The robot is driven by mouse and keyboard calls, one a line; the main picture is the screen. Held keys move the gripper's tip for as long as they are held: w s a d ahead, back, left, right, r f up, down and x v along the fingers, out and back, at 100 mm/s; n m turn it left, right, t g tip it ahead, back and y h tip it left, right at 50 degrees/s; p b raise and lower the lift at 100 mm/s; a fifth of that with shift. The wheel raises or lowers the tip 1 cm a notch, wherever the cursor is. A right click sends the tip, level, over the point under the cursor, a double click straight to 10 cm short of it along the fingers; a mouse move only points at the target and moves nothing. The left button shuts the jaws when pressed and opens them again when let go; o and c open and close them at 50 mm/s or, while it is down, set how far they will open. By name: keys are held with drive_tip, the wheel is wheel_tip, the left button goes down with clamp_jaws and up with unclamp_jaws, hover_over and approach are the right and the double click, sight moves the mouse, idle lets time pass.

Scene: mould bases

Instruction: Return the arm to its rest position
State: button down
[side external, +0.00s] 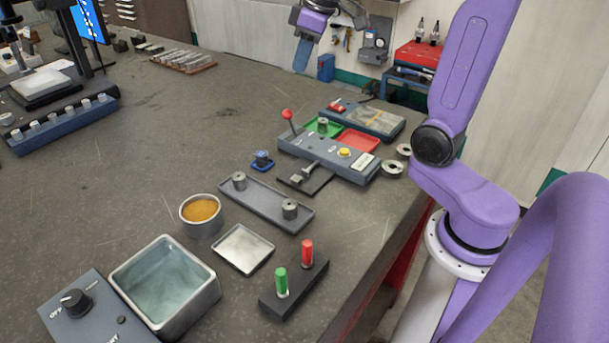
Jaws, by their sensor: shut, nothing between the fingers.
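My gripper (301,66) is near the top edge, high above the far part of the bench (130,185). It points down, with its fingers shut and empty. It is apart from everything on the bench. The upper part of my wrist is cut off by the frame's top edge. My purple arm fills the right side.
A control box with a red-knobbed lever (287,115), green tray (325,128) and red tray (357,141) stand below my gripper. A grey tray (262,206) holds two metal cylinders. A liquid-filled basin (212,293) and red and green handles (307,253) are nearer. Mid-left bench is clear.

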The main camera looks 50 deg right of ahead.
drive_tip(key=s+a+f+n+g, duration=0.2)
drive_tip(key=s+a+f+n, duration=0.2)
drive_tip(key=s+a+f, duration=0.5)
drive_tip(key=s+f+n, duration=0.1)
drive_tip(key=s+f, duration=0.1)
drive_tip(key=s, duration=0.6)
drive_tip(key=s+a+f+n+g, duration=0.1)
drive_tip(key=s+n, duration=0.1)
drive_tip(key=s, duration=0.7)
drive_tip(key=shift+a+f+n+h, duration=0.2)
drive_tip(key=shift+f+n+h, duration=0.1)
drive_tip(key=shift+f+h, duration=0.1)
